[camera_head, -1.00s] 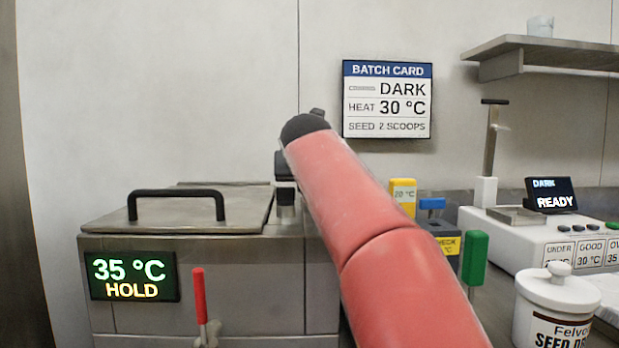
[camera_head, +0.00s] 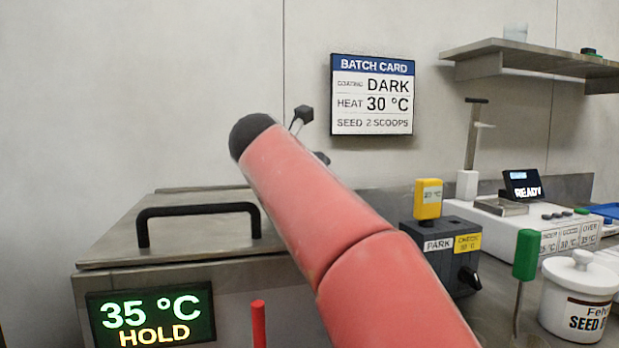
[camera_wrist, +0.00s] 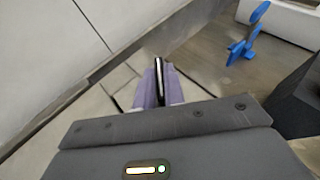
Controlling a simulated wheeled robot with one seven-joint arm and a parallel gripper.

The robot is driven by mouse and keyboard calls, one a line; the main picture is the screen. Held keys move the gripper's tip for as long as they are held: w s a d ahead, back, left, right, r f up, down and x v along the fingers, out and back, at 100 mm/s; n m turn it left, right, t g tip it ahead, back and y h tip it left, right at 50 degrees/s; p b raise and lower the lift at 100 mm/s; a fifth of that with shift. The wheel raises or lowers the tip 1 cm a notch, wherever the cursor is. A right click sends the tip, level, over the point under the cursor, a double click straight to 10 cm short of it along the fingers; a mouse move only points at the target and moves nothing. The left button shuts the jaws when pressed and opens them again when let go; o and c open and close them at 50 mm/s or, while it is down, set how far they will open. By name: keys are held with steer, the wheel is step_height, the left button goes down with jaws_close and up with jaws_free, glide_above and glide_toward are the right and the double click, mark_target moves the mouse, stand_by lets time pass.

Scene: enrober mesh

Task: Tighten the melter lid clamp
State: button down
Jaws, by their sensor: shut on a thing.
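The melter (camera_head: 240,290) stands at the left, with a flat steel lid (camera_head: 110,247) that is down and has a black handle (camera_head: 198,209). Its display (camera_head: 151,314) reads 35 °C HOLD. My red arm crosses in front of the lid's right side and hides most of the clamp area in the head view. In the wrist view my gripper (camera_wrist: 159,88) has its pale purple fingers shut on a thin dark upright bar with a shiny edge (camera_wrist: 159,70), which looks like the clamp handle. Its lower part is hidden between the fingers.
A dark box marked PARK (camera_head: 440,245) with a yellow-handled tool (camera_head: 428,198) stands right of my arm. A green-handled tool (camera_head: 525,255) and a white seed pot (camera_head: 580,300) stand farther right. A blue item (camera_wrist: 243,45) is on the counter.

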stand_by(0.3)
steer(key=c, duration=1.5)
jaws_free()
steer(key=shift+v, duration=3.9)
steer(key=shift+a, duration=0.15)
steer(key=shift+c, duration=0.2)
